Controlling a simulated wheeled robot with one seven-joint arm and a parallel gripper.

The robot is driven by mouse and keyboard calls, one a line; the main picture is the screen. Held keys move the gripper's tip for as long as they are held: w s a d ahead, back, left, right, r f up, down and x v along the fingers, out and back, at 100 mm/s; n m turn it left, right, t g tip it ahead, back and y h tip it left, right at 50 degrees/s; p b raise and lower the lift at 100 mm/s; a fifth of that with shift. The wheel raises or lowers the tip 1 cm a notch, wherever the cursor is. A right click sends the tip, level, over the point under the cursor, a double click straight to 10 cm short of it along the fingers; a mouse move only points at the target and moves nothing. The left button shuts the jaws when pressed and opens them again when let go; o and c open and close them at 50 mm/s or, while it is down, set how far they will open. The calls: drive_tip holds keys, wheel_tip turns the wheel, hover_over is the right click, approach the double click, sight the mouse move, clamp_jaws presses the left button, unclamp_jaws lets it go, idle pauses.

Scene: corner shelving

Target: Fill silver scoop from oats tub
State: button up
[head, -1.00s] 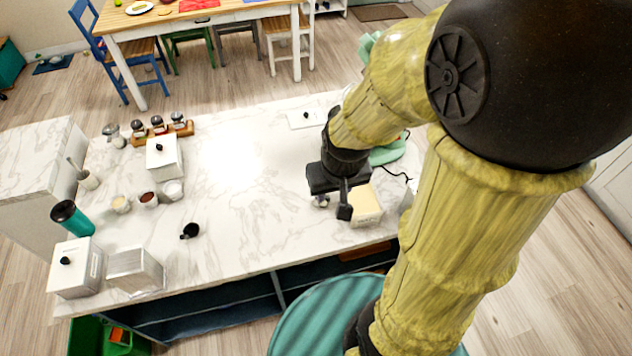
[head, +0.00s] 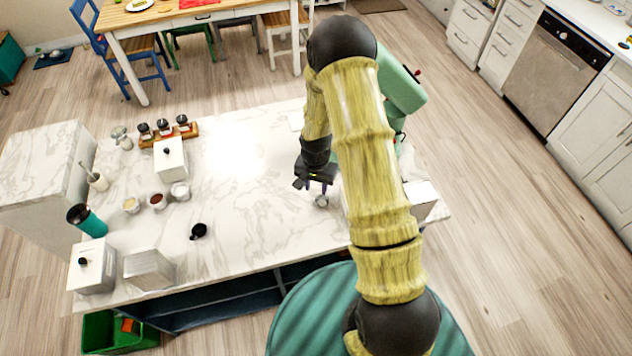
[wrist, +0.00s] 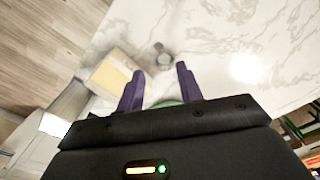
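A small round silver piece (head: 321,201), which looks like the scoop, rests on the marble counter just in front of my gripper. It also shows in the wrist view (wrist: 164,59), beyond the gap between the fingers. An open square tub with pale cream contents (wrist: 110,77), which looks like the oats tub, stands left of it in the wrist view. In the head view my arm hides nearly all of this tub. My gripper (head: 313,183) is above the counter. Its purple fingers are apart and empty in the wrist view (wrist: 159,80).
A green appliance (head: 402,90) stands behind my arm. A pale box (head: 420,198) is at the counter's right end. Canisters (head: 170,158), small bowls (head: 157,201), a teal cup (head: 87,220) and a black item (head: 198,231) are at left. The counter's middle is clear.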

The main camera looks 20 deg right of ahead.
drive_tip(key=shift+f, duration=0.55)
drive_tip(key=shift+f+b, duration=2.8)
drive_tip(key=shift+f, duration=1.15)
clamp_jaws()
drive_tip(key=shift+r, duration=0.4)
drive_tip(key=shift+r+p, duration=1.6)
drive_tip(key=shift+r, duration=0.55)
